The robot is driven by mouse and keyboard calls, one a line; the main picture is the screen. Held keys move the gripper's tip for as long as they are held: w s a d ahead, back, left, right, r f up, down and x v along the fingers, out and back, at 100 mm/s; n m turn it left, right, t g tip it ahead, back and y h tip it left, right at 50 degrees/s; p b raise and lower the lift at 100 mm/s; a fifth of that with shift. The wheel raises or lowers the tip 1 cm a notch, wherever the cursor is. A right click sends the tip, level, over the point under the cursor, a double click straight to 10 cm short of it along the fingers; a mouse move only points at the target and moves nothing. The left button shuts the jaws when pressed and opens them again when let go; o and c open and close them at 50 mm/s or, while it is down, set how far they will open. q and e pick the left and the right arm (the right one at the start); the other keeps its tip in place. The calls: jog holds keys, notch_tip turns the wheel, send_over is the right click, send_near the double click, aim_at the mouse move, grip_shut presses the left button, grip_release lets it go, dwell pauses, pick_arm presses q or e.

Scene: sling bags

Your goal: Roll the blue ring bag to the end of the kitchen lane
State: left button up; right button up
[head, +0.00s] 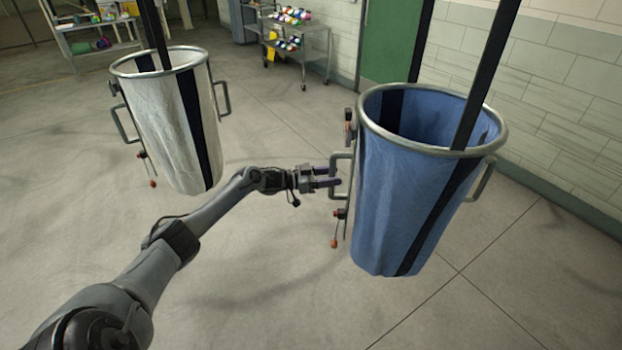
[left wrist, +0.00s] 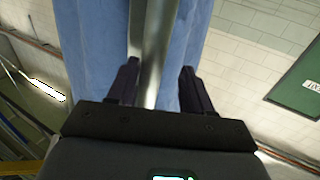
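The blue ring bag (head: 400,215) hangs upright from dark straps at the right of the head view, its metal rim open at the top. A metal side handle (head: 342,155) sticks out on its left side. My left gripper (head: 330,177) is at this handle, its fingers pointing toward the bag. In the left wrist view, the handle bar (left wrist: 152,45) runs between the two parted fingers, with the blue cloth behind it. A gap shows between the bar and the right-hand finger. My right gripper is in neither view.
A white ring bag (head: 160,125) hangs to the left, with clear floor between the bags. A cart (head: 303,58) with colourful items and a shelf (head: 95,25) stand at the back. A green door (head: 390,40) and a pale block wall (head: 560,110) lie beyond the blue bag.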

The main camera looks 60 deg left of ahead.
pick_arm(q)
jog(key=p+v, duration=0.1)
jog(key=v, duration=0.9)
jog(key=shift+p, duration=0.35)
jog(key=shift+s+f, duration=0.1)
dwell(0.5)
